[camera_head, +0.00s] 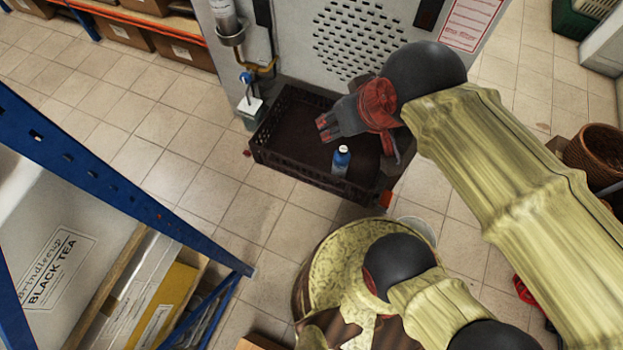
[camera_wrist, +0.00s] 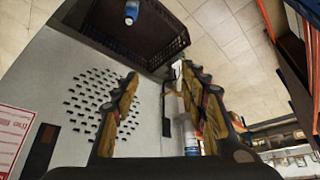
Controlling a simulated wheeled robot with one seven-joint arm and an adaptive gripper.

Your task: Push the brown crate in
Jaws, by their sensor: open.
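The dark brown crate (camera_head: 312,187) is low on the tiled floor at the foot of the grey perforated cabinet (camera_head: 365,40). It also shows at the top of the wrist view (camera_wrist: 165,30). A blue bottle with a white cap (camera_head: 341,160) stands inside it, near the front wall. I cannot tell how far the crate reaches under the cabinet. My gripper (camera_head: 328,127) is above the crate, near the cabinet face, and hides part of its right side. In the wrist view its two fingers (camera_wrist: 160,72) are spread with nothing between them.
A small white and green container with a blue top (camera_head: 250,108) is by the crate's left corner. A blue shelf frame (camera_head: 115,175) with a black tea box (camera_head: 60,265) is at the left. A wicker basket (camera_head: 597,155) is at the right. Bare tiles lie left of the crate.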

